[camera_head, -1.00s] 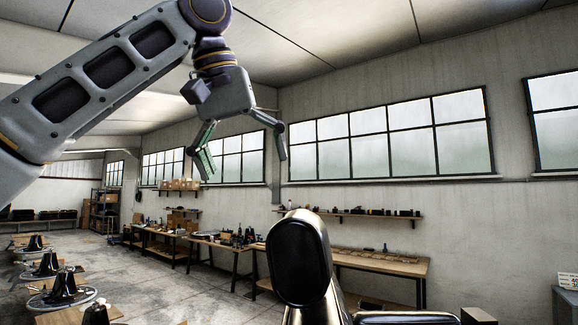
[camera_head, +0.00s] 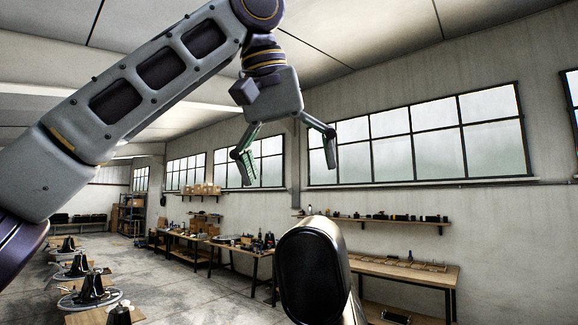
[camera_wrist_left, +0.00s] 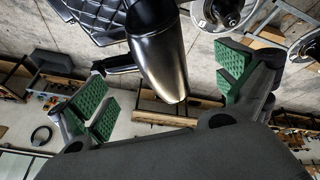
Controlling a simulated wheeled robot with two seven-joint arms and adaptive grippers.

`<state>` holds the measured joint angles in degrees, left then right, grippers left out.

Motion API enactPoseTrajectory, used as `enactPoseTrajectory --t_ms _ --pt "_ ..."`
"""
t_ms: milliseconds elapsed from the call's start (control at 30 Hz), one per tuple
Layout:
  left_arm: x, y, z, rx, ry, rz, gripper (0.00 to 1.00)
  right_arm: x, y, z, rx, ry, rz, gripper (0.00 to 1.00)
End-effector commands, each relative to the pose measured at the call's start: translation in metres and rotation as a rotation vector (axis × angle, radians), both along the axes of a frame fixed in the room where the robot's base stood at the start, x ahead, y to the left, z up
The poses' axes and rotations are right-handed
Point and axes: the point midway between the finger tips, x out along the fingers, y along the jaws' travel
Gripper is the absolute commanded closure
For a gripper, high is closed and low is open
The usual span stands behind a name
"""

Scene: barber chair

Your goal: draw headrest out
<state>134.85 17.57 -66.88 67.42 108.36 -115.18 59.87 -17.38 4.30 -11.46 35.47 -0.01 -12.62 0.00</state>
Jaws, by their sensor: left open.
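The headrest (camera_head: 312,272) is a glossy black rounded pad at the lower middle of the head view, and its lower part is cut off by the frame edge. In the left wrist view the headrest (camera_wrist_left: 160,62) shows as a dark shiny tapered shape at the top centre. My left gripper (camera_head: 288,172) is open and empty, pointing down, above the headrest in the head view. Its green-padded fingers (camera_wrist_left: 162,92) stand apart, one to each side of the headrest's end in the left wrist view. Whether they are level with it I cannot tell. My right gripper is out of view.
Workbenches with tools (camera_head: 400,272) and a wall shelf (camera_head: 372,220) stand along the back wall. Several dark chair parts on round bases (camera_head: 90,290) stand at lower left. The air around the headrest looks free.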

Motion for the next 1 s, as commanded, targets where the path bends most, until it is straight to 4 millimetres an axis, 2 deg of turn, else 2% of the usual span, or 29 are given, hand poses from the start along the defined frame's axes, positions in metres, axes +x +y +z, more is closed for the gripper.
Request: enactPoseTrajectory --t_ms 667,1000 --pt "0.019 -0.011 -0.049 0.0 0.002 -0.002 0.0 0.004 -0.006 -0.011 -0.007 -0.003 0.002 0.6" --pt "0.034 -0.018 -0.085 0.0 0.0 0.001 0.0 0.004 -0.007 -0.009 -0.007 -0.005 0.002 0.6"
